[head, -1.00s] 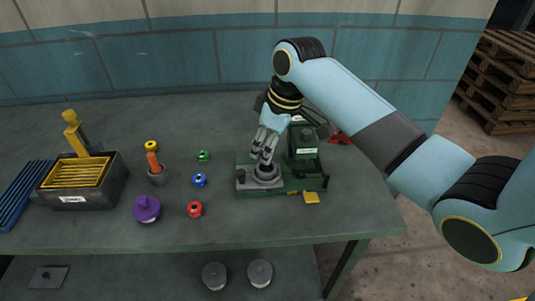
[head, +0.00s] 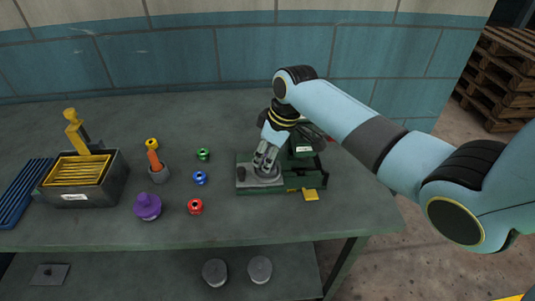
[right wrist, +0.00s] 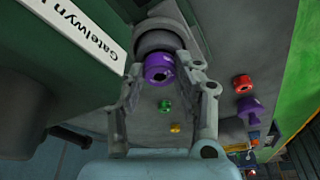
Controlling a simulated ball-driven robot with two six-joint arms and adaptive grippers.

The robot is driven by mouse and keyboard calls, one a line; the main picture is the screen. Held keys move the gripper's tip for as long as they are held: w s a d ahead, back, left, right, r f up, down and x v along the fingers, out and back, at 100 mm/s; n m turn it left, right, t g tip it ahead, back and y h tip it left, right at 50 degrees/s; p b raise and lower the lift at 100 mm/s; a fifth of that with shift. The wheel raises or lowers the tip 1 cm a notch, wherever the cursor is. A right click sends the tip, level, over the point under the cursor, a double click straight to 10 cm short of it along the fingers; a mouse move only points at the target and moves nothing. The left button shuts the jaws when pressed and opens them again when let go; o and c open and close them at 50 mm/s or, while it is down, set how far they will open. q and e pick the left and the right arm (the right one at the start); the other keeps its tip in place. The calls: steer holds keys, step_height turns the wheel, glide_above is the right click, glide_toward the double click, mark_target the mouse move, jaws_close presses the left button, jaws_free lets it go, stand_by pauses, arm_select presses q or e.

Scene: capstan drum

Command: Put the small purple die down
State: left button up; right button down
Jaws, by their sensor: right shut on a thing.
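The small purple die (right wrist: 158,68) is a short ring with a dark bore, between the fingers of my right gripper (right wrist: 164,72) in the right wrist view. My right gripper (head: 265,165) is shut on it, just over the round grey drum seat (head: 262,177) on the green machine (head: 308,179). The seat also shows behind the die in the right wrist view (right wrist: 160,38). In the head view the fingers hide the die. I cannot tell whether the die touches the seat. My left gripper is not in view.
Green (head: 203,154), blue (head: 200,177) and red (head: 195,206) dies stand left of the machine. A purple knobbed piece (head: 147,207), a grey cup (head: 159,175) with an orange handle, and a dark box (head: 95,192) of yellow bars stand further left.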

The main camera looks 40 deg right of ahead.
steer(key=shift+s+f, duration=0.15)
steer(key=shift+f, duration=0.15)
steer(key=c, duration=1.3)
jaws_free()
steer(key=shift+c, duration=0.2)
steer(key=o, duration=0.4)
steer(key=shift+f, duration=0.1)
steer(key=shift+r, duration=0.2)
steer(key=v, duration=1.3)
steer(key=shift+w, duration=0.25)
